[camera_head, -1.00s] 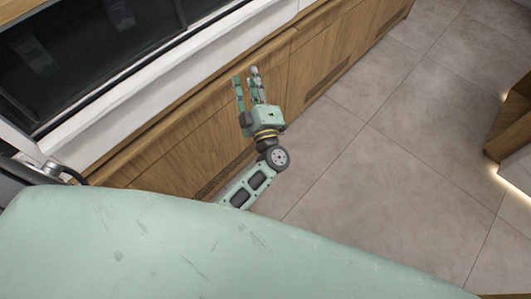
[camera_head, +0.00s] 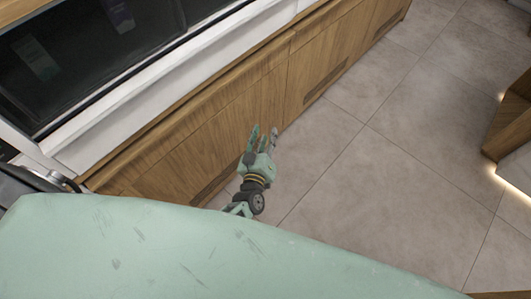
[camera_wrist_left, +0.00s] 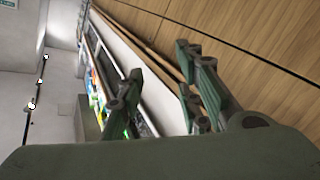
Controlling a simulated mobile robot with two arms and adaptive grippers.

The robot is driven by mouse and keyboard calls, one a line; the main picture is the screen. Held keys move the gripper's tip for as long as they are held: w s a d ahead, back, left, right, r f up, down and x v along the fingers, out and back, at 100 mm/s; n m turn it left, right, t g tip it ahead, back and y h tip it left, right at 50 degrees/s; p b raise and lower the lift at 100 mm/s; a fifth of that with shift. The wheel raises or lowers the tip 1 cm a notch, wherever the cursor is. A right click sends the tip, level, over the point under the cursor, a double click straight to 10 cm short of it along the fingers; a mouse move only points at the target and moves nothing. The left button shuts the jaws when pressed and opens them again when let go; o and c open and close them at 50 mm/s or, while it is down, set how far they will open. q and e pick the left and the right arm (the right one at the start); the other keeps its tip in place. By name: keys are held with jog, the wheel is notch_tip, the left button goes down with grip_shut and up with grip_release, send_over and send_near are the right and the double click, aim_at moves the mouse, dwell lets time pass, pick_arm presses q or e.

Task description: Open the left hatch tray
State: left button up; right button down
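My left gripper (camera_head: 264,132) is in front of the wooden cabinet front in the head view, fingers pointing up the picture. Its two fingers stand apart with nothing between them. In the left wrist view the fingers of this gripper (camera_wrist_left: 160,72) are also spread, with wooden panels and a white strip beyond. Wooden panels (camera_head: 225,125) with dark slots line the counter's lower front. Above them is a white ledge (camera_head: 165,100) and a dark glass-fronted case (camera_head: 85,65). No panel visibly stands open, and I cannot tell which part is the left hatch tray. My right gripper is not in view.
Grey tiled floor (camera_head: 390,175) lies clear to the right of the cabinet front. A wooden unit with a lit lower edge (camera_head: 508,120) stands at the far right. My green body covers the bottom of the head view.

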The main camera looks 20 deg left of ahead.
pick_arm(q)
jog(key=s+d+f+m+g+h, duration=0.1)
jog(key=s+f, duration=0.2)
jog(key=f, duration=0.2)
jog(key=shift+f+m+h, duration=0.2)
jog(key=shift+m+h, duration=0.1)
jog(key=shift+m, duration=0.1)
